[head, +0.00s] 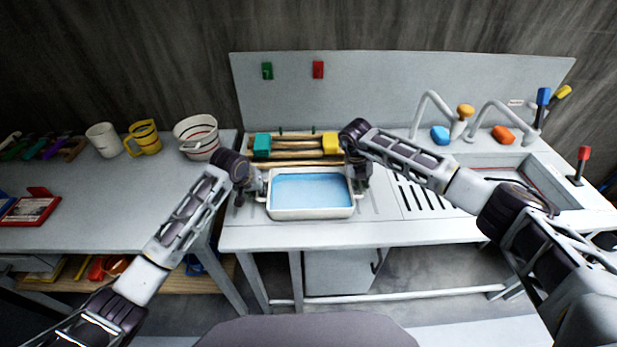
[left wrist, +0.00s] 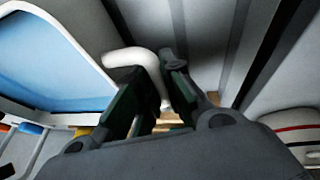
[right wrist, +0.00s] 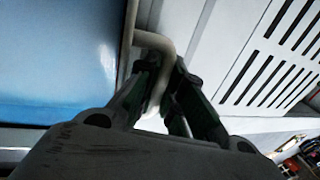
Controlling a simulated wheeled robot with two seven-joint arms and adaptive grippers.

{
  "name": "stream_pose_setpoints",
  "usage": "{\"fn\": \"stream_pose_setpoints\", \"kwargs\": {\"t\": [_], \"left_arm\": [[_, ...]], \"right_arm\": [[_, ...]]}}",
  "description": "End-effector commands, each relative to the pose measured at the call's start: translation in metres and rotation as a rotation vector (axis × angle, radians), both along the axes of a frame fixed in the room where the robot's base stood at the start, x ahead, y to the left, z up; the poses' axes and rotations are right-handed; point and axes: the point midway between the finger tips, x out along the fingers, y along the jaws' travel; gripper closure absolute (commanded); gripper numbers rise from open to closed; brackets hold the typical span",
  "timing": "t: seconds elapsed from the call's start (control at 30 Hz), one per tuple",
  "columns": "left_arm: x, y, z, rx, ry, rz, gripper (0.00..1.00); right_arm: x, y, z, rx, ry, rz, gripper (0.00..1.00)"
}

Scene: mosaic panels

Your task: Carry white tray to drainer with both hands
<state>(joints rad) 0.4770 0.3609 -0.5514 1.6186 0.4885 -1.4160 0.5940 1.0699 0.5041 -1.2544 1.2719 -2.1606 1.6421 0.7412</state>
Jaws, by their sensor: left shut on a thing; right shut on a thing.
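The white tray (head: 310,213) with a blue inside is in the middle of the head view, over the left part of the sink counter. My left gripper (head: 259,187) is shut on the tray's left handle, a white loop that also shows in the left wrist view (left wrist: 128,56). My right gripper (head: 358,181) is shut on the tray's right handle, seen in the right wrist view (right wrist: 154,42). The tray looks about level. I cannot tell whether it touches the counter. The slotted drainer (head: 419,197) is to the right of the tray, partly under my right arm.
Behind the tray lies a wooden slatted rack with a green block (head: 262,145) and a yellow block (head: 331,144). A sink (head: 500,168) with two taps is at the right. A white striped bucket (head: 197,138) and a yellow jug (head: 144,138) stand on the left table.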

Motion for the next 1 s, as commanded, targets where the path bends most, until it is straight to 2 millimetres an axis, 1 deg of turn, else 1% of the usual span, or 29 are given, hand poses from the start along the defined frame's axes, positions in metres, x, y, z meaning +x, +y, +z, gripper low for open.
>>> {"fn": "stream_pose_setpoints", "kwargs": {"t": [0.27, 0.3, 0.43, 0.47, 1.0], "left_arm": [[0.0012, -0.0006, -0.0026, -0.002, -0.005, 0.000, 1.00], [-0.0001, -0.0002, -0.0048, 0.000, 0.000, 0.000, 0.88], [-0.0001, -0.0002, -0.0043, 0.000, 0.000, 0.000, 0.71], [-0.0001, -0.0002, -0.0043, 0.000, 0.000, 0.000, 0.69], [-0.0009, -0.0017, -0.0020, -0.003, -0.001, -0.002, 0.69]], "right_arm": [[0.0010, 0.0005, -0.0033, 0.001, -0.003, 0.001, 1.00], [0.0000, 0.0002, -0.0048, 0.000, 0.000, 0.000, 0.88], [0.0000, 0.0002, -0.0043, 0.000, 0.000, 0.000, 0.71], [0.0000, 0.0003, -0.0043, 0.000, 0.000, 0.000, 0.69], [-0.0006, 0.0030, -0.0047, 0.004, 0.000, 0.004, 0.69]]}}
